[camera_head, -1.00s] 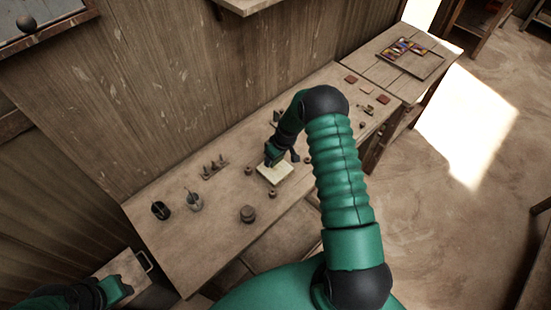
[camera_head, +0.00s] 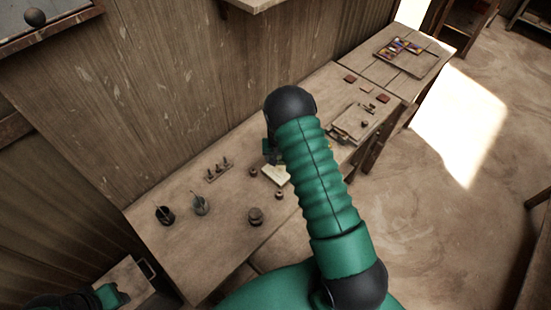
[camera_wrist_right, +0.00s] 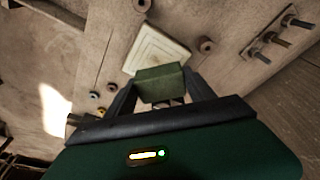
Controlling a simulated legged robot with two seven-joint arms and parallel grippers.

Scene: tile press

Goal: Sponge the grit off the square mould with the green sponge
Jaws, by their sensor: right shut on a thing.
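The square mould (camera_head: 275,174) is a pale cream slab lying flat on the workbench, partly hidden by my right arm in the head view. In the right wrist view the mould (camera_wrist_right: 153,47) shows raised square edges. My right gripper (camera_wrist_right: 160,95) is shut on the green sponge (camera_wrist_right: 160,84), a small block held between its fingers. The sponge overlaps the mould's near edge in that view; I cannot tell whether they touch. Grit is too small to make out. My left gripper (camera_head: 112,296) is at the bottom left, away from the mould; its jaws are unclear.
A peg rack (camera_head: 218,169) is behind the mould, and a round weight (camera_head: 256,216) is in front. Several reddish tiles (camera_head: 367,87) and a square board (camera_head: 354,122) lie farther right.

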